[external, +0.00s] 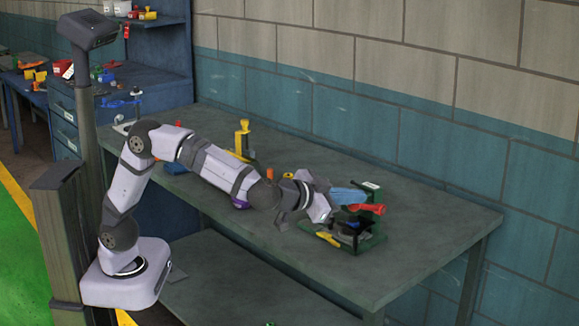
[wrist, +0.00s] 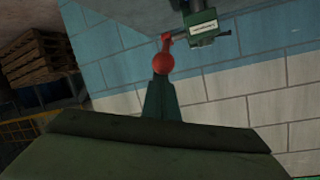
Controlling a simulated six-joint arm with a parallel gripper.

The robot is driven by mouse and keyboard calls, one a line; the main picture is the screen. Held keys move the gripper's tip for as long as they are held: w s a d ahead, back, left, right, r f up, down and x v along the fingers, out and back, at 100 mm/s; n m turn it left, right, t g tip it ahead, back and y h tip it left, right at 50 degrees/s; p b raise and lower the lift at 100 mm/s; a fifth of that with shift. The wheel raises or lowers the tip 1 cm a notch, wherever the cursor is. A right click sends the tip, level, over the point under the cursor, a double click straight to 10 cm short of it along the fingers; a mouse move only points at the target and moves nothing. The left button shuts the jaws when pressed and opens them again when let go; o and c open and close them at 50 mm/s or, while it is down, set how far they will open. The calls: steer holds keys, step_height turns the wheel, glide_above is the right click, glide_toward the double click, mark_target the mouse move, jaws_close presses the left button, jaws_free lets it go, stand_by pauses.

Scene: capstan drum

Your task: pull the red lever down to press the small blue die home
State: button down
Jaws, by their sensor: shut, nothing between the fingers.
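The green press (external: 373,229) stands on the bench near its right end, with a white label on top. Its red lever (external: 367,209) sticks out to the side and looks roughly level. In the wrist view the lever's round red knob (wrist: 163,61) is just beyond my fingertips. I cannot tell whether the tips touch the knob. The small blue die is hard to make out among the dark parts low on the press.
A yellow piece (external: 327,239) lies at the press's front left. A yellow upright device (external: 243,138) and a purple object (external: 240,203) stand farther left on the bench (external: 440,225). The bench is clear right of the press. A block wall (external: 450,145) runs behind.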

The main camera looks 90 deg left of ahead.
mark_target(356, 210)
steer(key=shift+s+d+f+t+y+b, duration=0.2)
steer(key=shift+f+b, duration=0.4)
steer(key=shift+b, duration=1.4)
steer(key=shift+s+d+f+t+y+b, duration=0.1)
steer(key=shift+f+t+y+b, duration=0.4)
steer(key=shift+b, duration=1.45)
steer(key=shift+s+d+f+t+h+b, duration=0.15)
steer(key=shift+f+b, duration=0.6)
steer(key=shift+b, duration=1.25)
steer(key=f+t+y+b, duration=0.1)
steer(key=b, duration=0.7)
steer(key=f+t+b, duration=0.1)
steer(key=f+b, duration=0.1)
steer(key=b, duration=0.6)
steer(key=f+m+t+y+b, duration=0.1)
steer(key=f+b, duration=0.1)
steer(key=b, duration=0.6)
steer(key=shift+s+d+f+t+y, duration=0.1)
steer(key=shift+s+d+t+y, duration=0.15)
steer(key=shift+s+d+y, duration=0.1)
steer(key=shift+b, duration=0.8)
